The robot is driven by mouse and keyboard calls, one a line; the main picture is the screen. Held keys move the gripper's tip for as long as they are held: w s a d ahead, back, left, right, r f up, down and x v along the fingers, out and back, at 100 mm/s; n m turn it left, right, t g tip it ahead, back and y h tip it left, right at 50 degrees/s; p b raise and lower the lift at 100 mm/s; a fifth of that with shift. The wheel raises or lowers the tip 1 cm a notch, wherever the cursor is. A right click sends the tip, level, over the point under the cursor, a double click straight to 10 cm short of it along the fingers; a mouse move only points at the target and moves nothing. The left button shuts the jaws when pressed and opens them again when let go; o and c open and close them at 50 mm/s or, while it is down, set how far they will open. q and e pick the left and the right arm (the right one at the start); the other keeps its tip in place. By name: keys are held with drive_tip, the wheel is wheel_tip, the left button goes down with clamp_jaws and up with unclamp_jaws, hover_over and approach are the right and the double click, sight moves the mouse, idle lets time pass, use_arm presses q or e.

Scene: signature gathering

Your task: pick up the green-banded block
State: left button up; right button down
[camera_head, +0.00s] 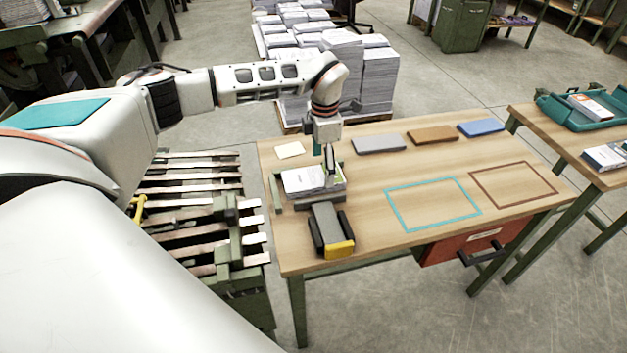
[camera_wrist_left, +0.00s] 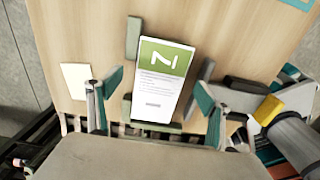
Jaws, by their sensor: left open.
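The green-banded block (camera_wrist_left: 158,84) is a white stack with a green band and a white logo at its far end in the left wrist view. In the head view the block (camera_head: 303,182) lies at the left side of the wooden table (camera_head: 385,225), partly hidden by the gripper. My left gripper (camera_head: 329,172) is above the block, pointing down. In the left wrist view its open fingers (camera_wrist_left: 160,92) show on either side of the block, with nothing held. Contact with the block cannot be told. My right gripper is not in view.
Green guide bars (camera_wrist_left: 133,38) stand around the block. A grey-black device with a yellow end (camera_head: 331,231) stands close in front. Grey (camera_head: 379,144), brown (camera_head: 432,134) and blue (camera_head: 480,127) slabs lie along the back. Teal (camera_head: 388,207) and brown (camera_head: 478,188) outlines enclose bare tabletop.

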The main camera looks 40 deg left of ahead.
sight(322, 175)
use_arm(q)
drive_tip(key=f, duration=0.3)
drive_tip(key=shift+s, duration=0.2)
drive_tip(key=shift+f, duration=0.25)
drive_tip(key=shift+w, duration=0.1)
drive_tip(key=c, duration=1.4)
drive_tip(key=shift+r, duration=0.1)
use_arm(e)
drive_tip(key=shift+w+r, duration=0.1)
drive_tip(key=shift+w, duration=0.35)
